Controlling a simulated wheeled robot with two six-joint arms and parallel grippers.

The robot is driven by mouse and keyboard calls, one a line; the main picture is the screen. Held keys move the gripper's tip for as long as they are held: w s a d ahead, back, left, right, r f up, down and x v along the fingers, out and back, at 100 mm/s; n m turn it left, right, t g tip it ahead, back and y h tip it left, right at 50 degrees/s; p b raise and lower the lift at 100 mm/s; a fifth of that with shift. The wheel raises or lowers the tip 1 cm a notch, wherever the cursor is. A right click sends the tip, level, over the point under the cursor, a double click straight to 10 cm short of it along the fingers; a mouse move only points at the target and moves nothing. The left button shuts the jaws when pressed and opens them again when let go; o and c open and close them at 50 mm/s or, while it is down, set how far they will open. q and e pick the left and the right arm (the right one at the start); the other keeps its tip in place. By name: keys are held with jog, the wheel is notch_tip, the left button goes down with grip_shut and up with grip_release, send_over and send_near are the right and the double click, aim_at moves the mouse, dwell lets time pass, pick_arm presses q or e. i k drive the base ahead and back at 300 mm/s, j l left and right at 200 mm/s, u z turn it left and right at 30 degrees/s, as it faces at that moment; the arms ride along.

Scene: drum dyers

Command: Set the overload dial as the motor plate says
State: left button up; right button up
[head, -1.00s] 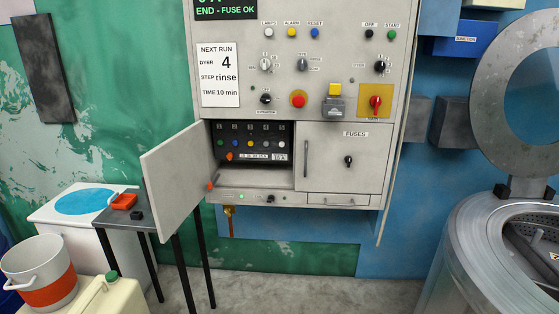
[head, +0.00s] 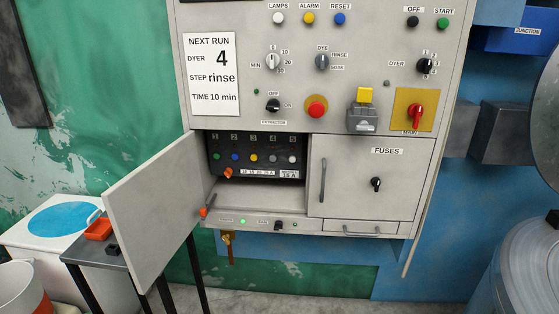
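The grey control cabinet (head: 200,130) fills the middle of the head view. Its lower left compartment stands open. Inside is a black panel (head: 262,145) with a row of coloured knobs numbered 1 to 5. Below knobs 1 and 2 is a small orange part (head: 228,172), beside a white strip (head: 257,173) of small numbers. It may be the overload dial, but its setting is too small to tell. A small white plate (head: 290,174) to the right may be the motor plate; its text is hard to read and seems to show amps. Neither gripper is in view.
The open compartment door (head: 155,205) swings out to the left. The closed fuses door (head: 365,185) is on the right. A small table (head: 95,252) with an orange tray (head: 99,229) stands at lower left. A metal drum (head: 530,270) is at lower right.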

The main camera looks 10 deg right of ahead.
aim_at(228, 172)
jog(key=i+l, duration=0.15)
jog(key=i, duration=0.35)
jog(key=i+l+u, duration=0.1)
jog(key=i, duration=0.45)
jog(key=i+l, duration=0.25)
jog(key=i, duration=0.25)
jog(key=k+l, duration=0.15)
jog(key=l, duration=0.2)
jog(key=k+l, duration=0.2)
jog(key=l, duration=0.2)
